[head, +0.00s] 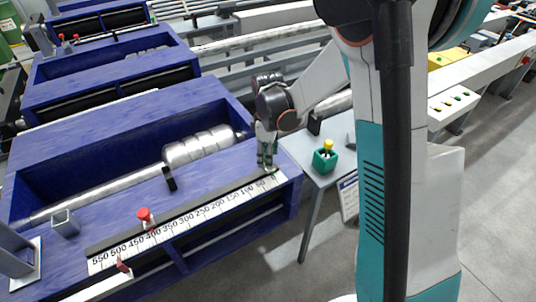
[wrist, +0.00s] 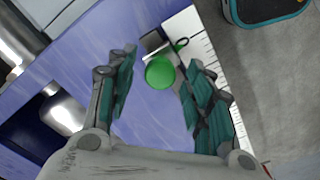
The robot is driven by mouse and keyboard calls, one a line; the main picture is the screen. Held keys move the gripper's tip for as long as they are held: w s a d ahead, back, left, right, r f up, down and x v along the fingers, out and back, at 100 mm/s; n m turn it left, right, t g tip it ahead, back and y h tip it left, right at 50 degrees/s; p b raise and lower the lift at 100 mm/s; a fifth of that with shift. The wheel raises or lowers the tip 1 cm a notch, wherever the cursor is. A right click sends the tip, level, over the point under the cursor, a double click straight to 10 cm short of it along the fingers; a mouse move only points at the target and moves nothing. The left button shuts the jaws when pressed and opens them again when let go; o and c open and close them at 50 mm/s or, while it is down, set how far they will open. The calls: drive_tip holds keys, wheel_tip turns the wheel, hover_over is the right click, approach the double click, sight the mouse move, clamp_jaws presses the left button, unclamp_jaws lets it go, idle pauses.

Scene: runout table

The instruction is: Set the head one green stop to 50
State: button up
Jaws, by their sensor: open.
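The green stop (wrist: 160,72) shows in the wrist view as a round green knob beside a dark block with a white pointer or plate on the scale's edge. My gripper (wrist: 161,63) is open, with one finger on each side of the knob; contact cannot be told. In the head view my gripper (head: 267,162) points down at the right, low-number end of the white scale (head: 190,222), near the 50 mark. It hides most of the stop there, so the exact reading cannot be told. A red stop (head: 144,215) stands on the rail near 400.
A green box with a yellow top (head: 325,158) stands on a grey side table right of the blue bench (head: 100,130). A dark upright bracket (head: 169,179) stands behind the scale. A small red piece (head: 124,266) is at the front edge, left.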

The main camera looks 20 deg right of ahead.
sight(255, 174)
clamp_jaws()
drive_tip(key=shift+s+a, duration=0.2)
drive_tip(key=shift+a, duration=0.6)
drive_tip(key=shift+s+a, duration=0.15)
drive_tip(key=shift+a, duration=0.7)
drive_tip(key=shift+s+a, duration=0.2)
drive_tip(key=shift+a, duration=0.6)
unclamp_jaws()
wheel_tip(255, 174, up, 12)
